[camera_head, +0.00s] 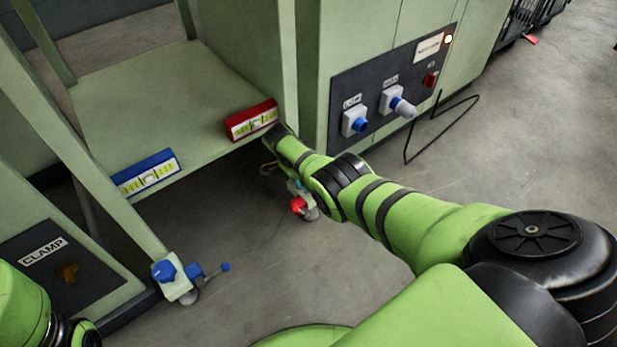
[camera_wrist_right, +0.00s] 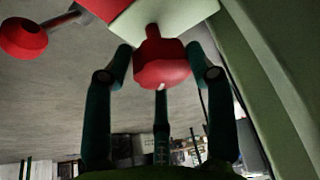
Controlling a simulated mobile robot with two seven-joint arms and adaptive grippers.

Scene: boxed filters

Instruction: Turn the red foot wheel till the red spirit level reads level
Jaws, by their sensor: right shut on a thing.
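The red foot wheel (camera_wrist_right: 162,64) hangs under a pale green foot block in the right wrist view. My right gripper (camera_wrist_right: 161,78) has its dark teal fingers around the wheel and is shut on it. In the head view my right forearm reaches to this foot and hides the gripper and most of the wheel. The red spirit level (camera_head: 251,120) sits at the right front edge of the green shelf; its bubble is too small to read surely. My left arm shows at the lower left of the head view, its gripper out of view.
A blue spirit level (camera_head: 147,172) sits at the shelf's left front edge. A blue foot wheel (camera_head: 163,270) stands below it. A red knob (camera_wrist_right: 24,39) is left of the held wheel.

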